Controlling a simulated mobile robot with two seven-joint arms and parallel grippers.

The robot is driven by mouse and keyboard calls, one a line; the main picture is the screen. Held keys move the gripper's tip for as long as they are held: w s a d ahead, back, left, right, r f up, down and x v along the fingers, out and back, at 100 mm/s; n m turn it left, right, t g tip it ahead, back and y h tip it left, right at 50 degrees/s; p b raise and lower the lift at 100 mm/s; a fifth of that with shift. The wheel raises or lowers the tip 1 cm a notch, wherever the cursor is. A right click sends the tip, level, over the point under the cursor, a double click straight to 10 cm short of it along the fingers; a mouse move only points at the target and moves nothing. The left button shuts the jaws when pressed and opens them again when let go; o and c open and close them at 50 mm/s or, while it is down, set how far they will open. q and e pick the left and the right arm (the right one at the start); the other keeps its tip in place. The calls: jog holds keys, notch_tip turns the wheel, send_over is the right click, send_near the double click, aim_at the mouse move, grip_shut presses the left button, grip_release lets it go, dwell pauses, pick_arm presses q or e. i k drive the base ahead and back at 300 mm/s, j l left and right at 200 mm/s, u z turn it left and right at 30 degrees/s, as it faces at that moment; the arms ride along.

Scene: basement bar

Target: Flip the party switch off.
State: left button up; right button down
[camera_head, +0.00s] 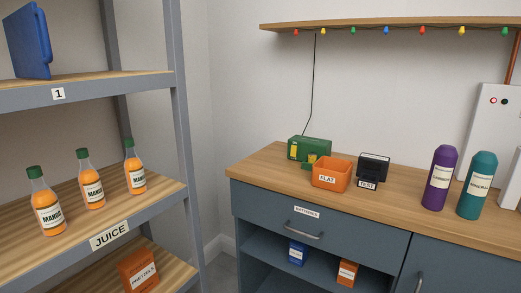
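No switch labelled as the party switch can be made out. A white wall panel (484,133) at the right edge carries a small red round light or button (493,100) and a dark round one beside it; the panel is cut off by the picture's edge. A string of coloured bulbs (386,30) hangs under the wall shelf. A thin black cable (312,90) drops from it towards the counter. Neither of my grippers is in view.
The wooden counter (270,165) holds a green box (310,148), an orange FLAT bin (331,173), a black TEST device (373,167), a purple bottle (439,178) and a teal bottle (477,186). A grey rack (85,92) with juice bottles stands at left.

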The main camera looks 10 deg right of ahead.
aim_at(294, 148)
jog(key=i+j+u, duration=0.2)
jog(key=i, duration=0.25)
jog(key=i+u, duration=0.2)
jog(key=i, duration=0.3)
